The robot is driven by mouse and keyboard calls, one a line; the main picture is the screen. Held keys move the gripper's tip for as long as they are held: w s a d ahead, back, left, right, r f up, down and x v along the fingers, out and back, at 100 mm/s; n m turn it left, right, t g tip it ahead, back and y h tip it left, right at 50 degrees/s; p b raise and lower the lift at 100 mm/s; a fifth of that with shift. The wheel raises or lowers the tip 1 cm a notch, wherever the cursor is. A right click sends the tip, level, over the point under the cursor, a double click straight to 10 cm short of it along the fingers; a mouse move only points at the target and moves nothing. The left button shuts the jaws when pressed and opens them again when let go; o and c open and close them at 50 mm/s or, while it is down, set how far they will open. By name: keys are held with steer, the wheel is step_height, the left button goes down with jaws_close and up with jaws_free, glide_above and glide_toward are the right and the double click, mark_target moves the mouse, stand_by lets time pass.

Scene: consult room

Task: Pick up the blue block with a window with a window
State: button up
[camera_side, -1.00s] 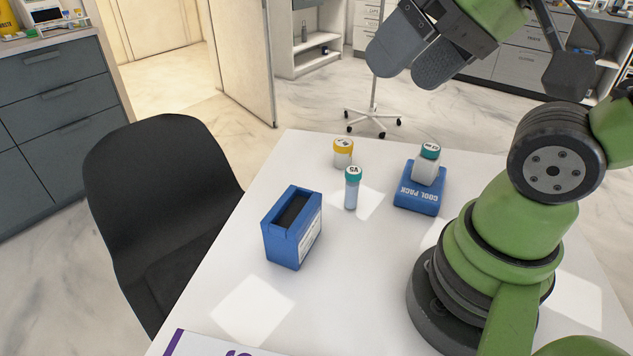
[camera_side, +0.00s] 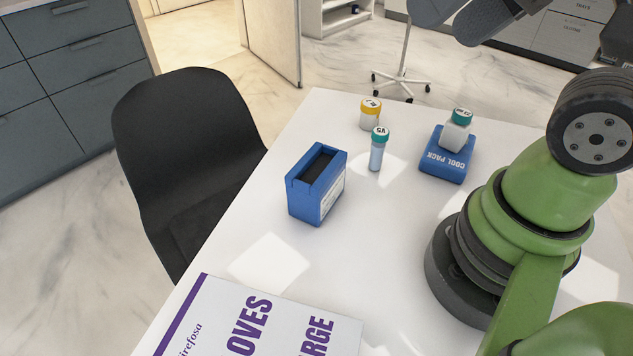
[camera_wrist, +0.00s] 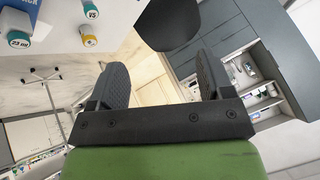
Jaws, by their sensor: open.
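The blue block (camera_side: 303,197) stands upright on the white table in the side view. It has a dark slot-like opening in its top and a white label on its right face. My gripper (camera_side: 455,22) is at the top edge of the side view, partly cut off, high above and to the right of the block. In the wrist view my gripper (camera_wrist: 160,78) has its two fingers wide apart with nothing between them. I cannot make out the block in the wrist view.
A teal-capped tube (camera_side: 376,154) and a yellow-capped jar (camera_side: 370,114) stand right of the block. A white bottle (camera_side: 454,137) sits on a blue cool pack (camera_side: 436,166). A glove box (camera_side: 220,315) lies in front; a black chair (camera_side: 185,150) stands left.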

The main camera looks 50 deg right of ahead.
steer(key=o, duration=0.3)
steer(key=shift+o, duration=0.2)
steer(key=m+g+h, duration=0.2)
steer(key=m+g, duration=0.5)
steer(key=m, duration=0.4)
glide_above(317, 171)
steer(key=f, duration=1.7)
steer(key=shift+a, duration=0.2)
steer(key=shift+m, duration=0.3)
step_height(317, 171, down, 4)
steer(key=shift+f, duration=0.25)
steer(key=shift+d+f, duration=0.15)
steer(key=shift+f, duration=1.3)
steer(key=shift+d+f, duration=0.1)
steer(key=shift+f, duration=1.35)
